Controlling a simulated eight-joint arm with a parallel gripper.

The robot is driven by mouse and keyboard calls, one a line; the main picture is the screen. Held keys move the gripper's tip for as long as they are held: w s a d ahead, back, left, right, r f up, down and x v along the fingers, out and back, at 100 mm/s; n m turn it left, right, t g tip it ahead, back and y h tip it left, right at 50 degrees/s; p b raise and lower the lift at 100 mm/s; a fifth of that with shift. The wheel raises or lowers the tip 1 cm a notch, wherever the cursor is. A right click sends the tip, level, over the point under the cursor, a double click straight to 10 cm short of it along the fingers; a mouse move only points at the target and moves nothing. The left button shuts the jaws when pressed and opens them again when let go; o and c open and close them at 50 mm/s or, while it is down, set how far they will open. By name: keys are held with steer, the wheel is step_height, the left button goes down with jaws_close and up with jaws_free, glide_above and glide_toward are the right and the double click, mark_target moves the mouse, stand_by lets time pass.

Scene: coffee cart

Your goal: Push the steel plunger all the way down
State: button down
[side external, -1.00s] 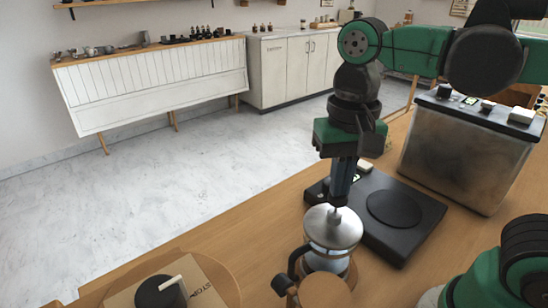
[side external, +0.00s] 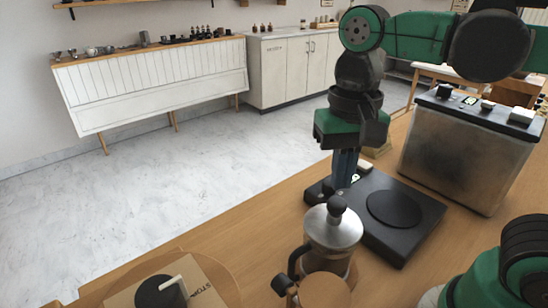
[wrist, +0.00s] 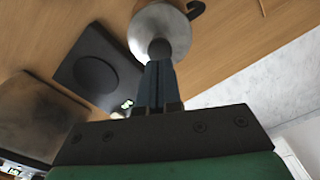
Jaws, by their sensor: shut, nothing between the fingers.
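The coffee press has a shiny steel lid (side external: 333,228) with a dark round plunger knob (side external: 337,205) on top, close above the lid. The pot stands upright at the front of the wooden counter, its dark handle to the left. My gripper (side external: 343,194) points straight down, fingers shut and empty, just above or behind the knob; I cannot tell whether they touch. In the wrist view the shut fingertips (wrist: 158,66) lie right beside the knob (wrist: 160,49), over the lid (wrist: 160,25). Any plunger rod is hard to make out.
A black scale (side external: 395,235) with a round plate lies just right of the press. A steel machine (side external: 465,150) stands behind it. A round wooden piece (side external: 323,291) is in front, and a board with a dark-topped item (side external: 160,290) is at lower left.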

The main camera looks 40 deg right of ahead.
step_height(320, 180, up, 6)
steer(key=shift+f, duration=0.15)
stand_by(0.4)
steer(key=w+d+f+n+t, duration=0.2)
steer(key=f+n+t, duration=0.1)
steer(key=f, duration=0.2)
steer(key=w+d+f+n+t, duration=0.2)
steer(key=f+t, duration=0.2)
steer(key=f, duration=0.1)
steer(key=shift+w+d+f+n, duration=0.15)
steer(key=shift+d+f+n, duration=0.15)
steer(key=shift+d+n, duration=0.1)
